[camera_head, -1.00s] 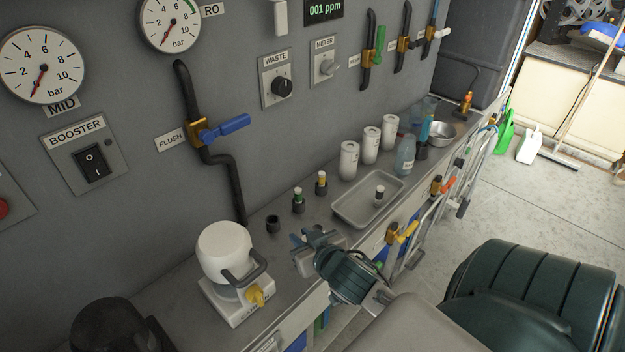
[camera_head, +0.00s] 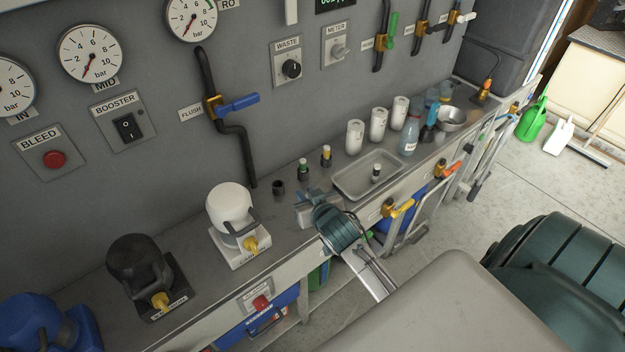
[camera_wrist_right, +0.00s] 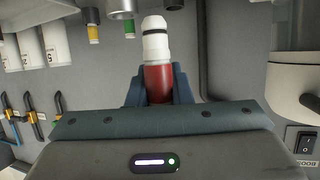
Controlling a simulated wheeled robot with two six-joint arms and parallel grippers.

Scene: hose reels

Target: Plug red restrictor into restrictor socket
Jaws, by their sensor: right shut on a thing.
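The red restrictor (camera_wrist_right: 158,80), with a white end and a dark ring, is between the blue fingers of my right gripper (camera_wrist_right: 158,90), which is shut on it. The wrist picture is upside down, so the white end points down toward the counter. In the head view my right gripper (camera_head: 304,197) is just right of an empty dark socket (camera_head: 278,187) on the counter, seemingly the restrictor socket. The gripper hides the restrictor in the head view. My left gripper is not in view.
A green-marked restrictor (camera_head: 303,169) and a yellow-marked one (camera_head: 326,156) stand beside the empty socket. A grey tray (camera_head: 345,190) holds a small white-topped piece (camera_head: 376,172). A white canister (camera_head: 230,212) stands left of the gripper. White bottles stand along the wall.

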